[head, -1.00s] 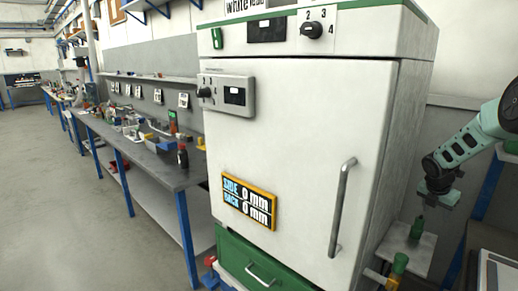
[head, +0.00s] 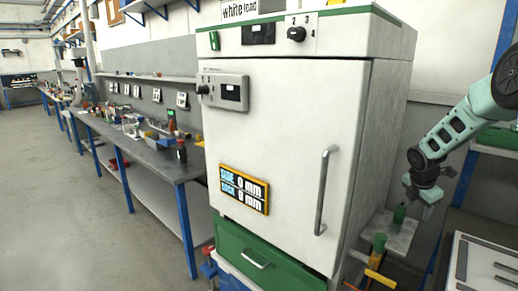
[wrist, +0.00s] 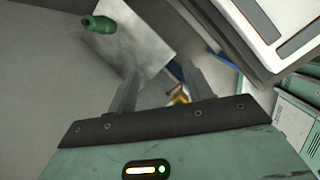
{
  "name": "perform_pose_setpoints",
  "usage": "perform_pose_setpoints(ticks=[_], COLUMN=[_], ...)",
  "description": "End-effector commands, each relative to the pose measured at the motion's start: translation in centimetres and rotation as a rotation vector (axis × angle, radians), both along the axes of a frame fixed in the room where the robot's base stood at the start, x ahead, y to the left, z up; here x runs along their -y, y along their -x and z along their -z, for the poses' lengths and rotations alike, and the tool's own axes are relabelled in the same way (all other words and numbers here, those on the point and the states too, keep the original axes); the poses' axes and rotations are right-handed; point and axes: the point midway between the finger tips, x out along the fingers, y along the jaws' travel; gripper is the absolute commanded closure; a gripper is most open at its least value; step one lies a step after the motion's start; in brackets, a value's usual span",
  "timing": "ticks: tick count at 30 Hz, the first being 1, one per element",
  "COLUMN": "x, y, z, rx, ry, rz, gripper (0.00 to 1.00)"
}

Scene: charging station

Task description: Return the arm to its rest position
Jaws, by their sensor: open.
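My gripper (head: 428,191) hangs at the right of the head view, right of the white cabinet and above a small grey shelf (head: 393,236). In the wrist view its two fingers (wrist: 158,90) are spread apart with nothing between them. A green bottle (head: 399,213) stands on the grey shelf, below and left of my gripper. The bottle also shows at the upper left of the wrist view (wrist: 98,24), apart from the fingers. My arm is bent, coming in from the right edge of the head view.
The white cabinet (head: 285,135) with a vertical handle (head: 325,190) fills the middle, above a green drawer (head: 258,258). A grey-topped unit (head: 485,265) stands at lower right. A long workbench (head: 160,162) with clutter runs along the left wall. The floor (head: 70,220) at left is open.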

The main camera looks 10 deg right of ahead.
Motion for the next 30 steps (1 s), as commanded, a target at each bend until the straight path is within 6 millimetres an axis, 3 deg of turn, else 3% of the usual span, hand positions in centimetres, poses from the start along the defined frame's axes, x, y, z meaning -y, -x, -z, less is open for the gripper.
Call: perform_pose_setpoints(ticks=[8,11,15,21,26,27,30], x=[-8.5,-12.9,-18.7,-23.6,-26.1,-26.9,-31.3], y=[3.6,6.5,12.0,18.8,23.7,24.7,25.5], z=[-3.5,-5.1,-6.9,-7.8,-7.9,-7.9,-8.3], rx=[0.114,0.168,0.235,0.280,0.293,0.289,0.212], ry=[-0.140,-0.223,-0.353,-0.484,-0.558,-0.571,-0.553], rz=[0.331,0.536,0.882,1.285,1.556,1.603,1.470], gripper=[0.49,0.49,0.49,0.49,0.49,0.49,0.49])
